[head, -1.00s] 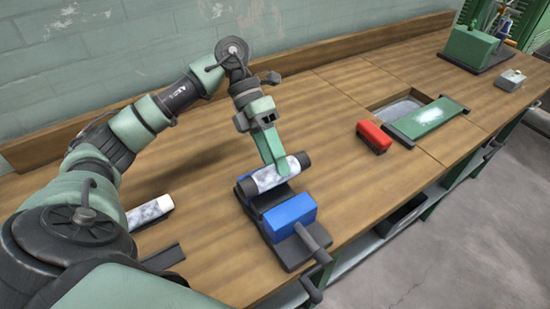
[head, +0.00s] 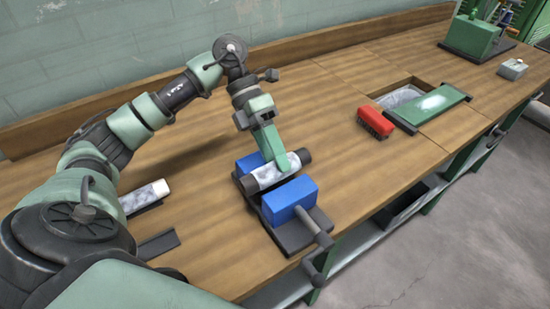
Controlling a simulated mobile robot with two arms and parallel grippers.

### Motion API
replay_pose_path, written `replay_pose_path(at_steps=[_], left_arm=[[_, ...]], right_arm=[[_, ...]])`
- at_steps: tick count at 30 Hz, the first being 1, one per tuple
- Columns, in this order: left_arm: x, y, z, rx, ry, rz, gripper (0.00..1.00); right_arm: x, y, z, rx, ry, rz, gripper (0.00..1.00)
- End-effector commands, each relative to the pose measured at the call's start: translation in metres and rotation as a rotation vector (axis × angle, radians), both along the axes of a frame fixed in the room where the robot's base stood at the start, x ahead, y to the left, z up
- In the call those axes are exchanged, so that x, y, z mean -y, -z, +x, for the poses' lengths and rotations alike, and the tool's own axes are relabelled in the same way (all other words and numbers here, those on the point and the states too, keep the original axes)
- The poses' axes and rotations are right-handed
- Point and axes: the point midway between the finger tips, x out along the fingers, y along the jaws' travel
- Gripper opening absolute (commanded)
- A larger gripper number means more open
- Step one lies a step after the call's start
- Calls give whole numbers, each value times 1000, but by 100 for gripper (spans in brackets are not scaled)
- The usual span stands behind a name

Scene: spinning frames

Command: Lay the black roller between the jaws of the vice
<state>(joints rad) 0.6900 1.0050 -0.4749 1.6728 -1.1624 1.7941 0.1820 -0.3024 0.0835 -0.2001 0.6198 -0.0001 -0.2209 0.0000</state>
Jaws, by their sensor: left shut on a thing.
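The roller (head: 267,177), with black ends and a pale marbled middle, is in my left gripper (head: 279,166), whose green fingers are shut on it. It lies lengthwise along the vice, at the gap between the blue jaws. The rear jaw (head: 249,162) shows behind it, and the front jaw (head: 290,199) stands in front. I cannot tell whether the roller touches the jaws or the bed under it. The vice's dark base and handle (head: 312,233) extend toward the bench's front edge. My right gripper is not in view.
A green machine (head: 472,38) stands at the far right.

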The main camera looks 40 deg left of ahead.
Motion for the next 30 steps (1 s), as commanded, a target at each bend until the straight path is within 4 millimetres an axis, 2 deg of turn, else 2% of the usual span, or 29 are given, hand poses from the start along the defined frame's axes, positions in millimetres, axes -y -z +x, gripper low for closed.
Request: replay_pose_path(at_steps=[1,12,13,15,16,23,30], left_arm=[[-3,21,-5,-33,2,29,0],[-3,23,-5,-35,2,29,0],[-3,23,-5,-35,2,29,42],[-3,23,-5,-35,2,29,61],[-3,23,-5,-35,2,29,65],[-9,14,-2,-30,1,30,65],[-34,-27,7,-6,-7,22,65]], right_arm=[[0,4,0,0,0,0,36],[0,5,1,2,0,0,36],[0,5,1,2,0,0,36],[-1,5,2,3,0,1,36],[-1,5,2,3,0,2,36],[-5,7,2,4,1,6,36],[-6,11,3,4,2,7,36]])
